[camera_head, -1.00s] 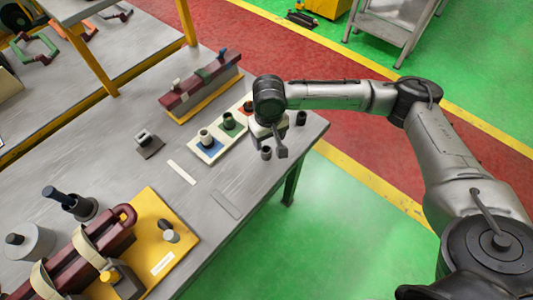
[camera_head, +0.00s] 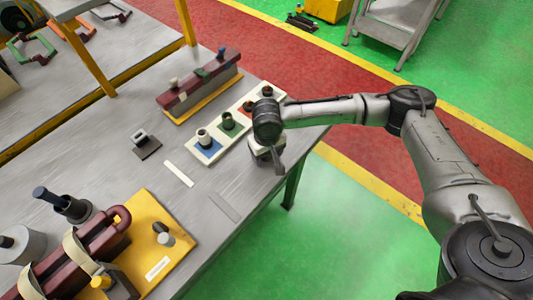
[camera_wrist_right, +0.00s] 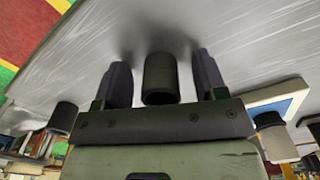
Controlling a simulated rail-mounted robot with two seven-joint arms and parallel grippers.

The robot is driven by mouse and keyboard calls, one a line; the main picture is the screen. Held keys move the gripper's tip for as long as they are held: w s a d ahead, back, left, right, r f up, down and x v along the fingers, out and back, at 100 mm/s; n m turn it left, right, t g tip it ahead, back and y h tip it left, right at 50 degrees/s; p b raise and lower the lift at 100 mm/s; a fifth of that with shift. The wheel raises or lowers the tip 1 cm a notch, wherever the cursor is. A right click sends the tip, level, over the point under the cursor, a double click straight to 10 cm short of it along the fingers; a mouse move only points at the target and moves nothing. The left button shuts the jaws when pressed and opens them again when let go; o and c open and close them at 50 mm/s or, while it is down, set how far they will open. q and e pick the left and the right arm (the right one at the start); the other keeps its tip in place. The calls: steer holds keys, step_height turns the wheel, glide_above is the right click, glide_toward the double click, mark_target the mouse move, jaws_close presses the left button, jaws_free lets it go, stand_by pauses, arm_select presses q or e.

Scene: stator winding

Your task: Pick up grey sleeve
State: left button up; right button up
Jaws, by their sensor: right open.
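A dark grey sleeve (camera_wrist_right: 160,78) stands on the grey table in the right wrist view. My right gripper (camera_wrist_right: 162,68) is open, with one finger on each side of this sleeve. Slim gaps show between the sleeve and both fingers. In the head view my right gripper (camera_head: 267,152) is low over the table's near edge and hides that sleeve. A second, darker sleeve (camera_wrist_right: 62,117) stands apart to the left in the wrist view; my arm hides it in the head view. My left gripper is not in view.
A white tray (camera_head: 190,149) with coloured squares holds a cream sleeve (camera_head: 203,136), a green one (camera_head: 228,121) and others, close left of my gripper. A maroon block on a yellow base (camera_head: 205,95) stands behind. A yellow fixture plate (camera_head: 150,215) is at the lower left.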

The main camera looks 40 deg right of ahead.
steer(key=shift+c, duration=0.4)
steer(key=c, duration=0.9)
steer(key=shift+r, duration=0.1)
